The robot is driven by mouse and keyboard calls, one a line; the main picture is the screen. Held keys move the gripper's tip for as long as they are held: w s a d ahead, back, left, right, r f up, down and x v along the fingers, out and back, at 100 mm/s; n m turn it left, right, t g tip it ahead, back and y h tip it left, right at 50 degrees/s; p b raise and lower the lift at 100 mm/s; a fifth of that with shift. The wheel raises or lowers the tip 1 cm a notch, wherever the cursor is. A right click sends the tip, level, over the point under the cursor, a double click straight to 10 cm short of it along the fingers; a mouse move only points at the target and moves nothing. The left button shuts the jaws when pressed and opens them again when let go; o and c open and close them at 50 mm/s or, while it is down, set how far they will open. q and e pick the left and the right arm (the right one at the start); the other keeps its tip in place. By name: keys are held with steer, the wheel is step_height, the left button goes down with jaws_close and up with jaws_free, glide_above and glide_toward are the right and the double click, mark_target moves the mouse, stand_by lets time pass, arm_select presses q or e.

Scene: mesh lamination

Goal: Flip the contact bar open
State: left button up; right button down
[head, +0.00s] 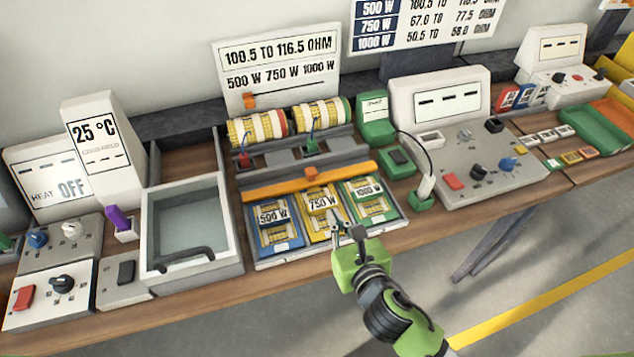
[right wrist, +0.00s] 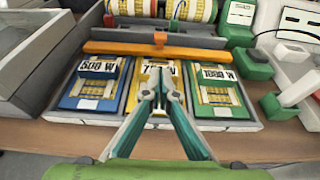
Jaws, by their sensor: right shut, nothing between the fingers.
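The orange contact bar (head: 275,189) lies across the back of the grey tray, behind the 500 W, 750 W and 1000 W cards. A small orange tab (head: 311,173) stands up at its middle. In the right wrist view the bar (right wrist: 120,48) runs across the upper part, with its tab (right wrist: 160,39) almost straight beyond the fingers. My right gripper (head: 337,218) is shut and empty, over the front part of the 750 W card (head: 318,203). Its fingertips (right wrist: 161,72) are on the near side of the bar, apart from it. My left gripper is not in view.
The blue 500 W card (head: 272,215) and green 1000 W card (head: 368,192) flank the yellow one. Two yellow coils (head: 257,128) stand behind the bar. A glass-lidded box (head: 190,222) is to the left. A green-based probe stand (head: 424,192) is to the right.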

steer(key=p, duration=0.2)
glide_toward(312, 170)
steer(key=x, duration=0.2)
steer(key=f+x, duration=0.1)
steer(key=x, duration=0.2)
steer(key=shift+a+f, duration=0.15)
steer(key=shift+f, duration=0.1)
steer(key=shift+w, duration=0.1)
steer(key=w, duration=0.2)
steer(key=w+a+b, duration=0.1)
steer(key=w, duration=0.1)
steer(key=shift+w+a, duration=0.1)
steer(key=shift+a, duration=0.05)
steer(key=shift+r, duration=0.1)
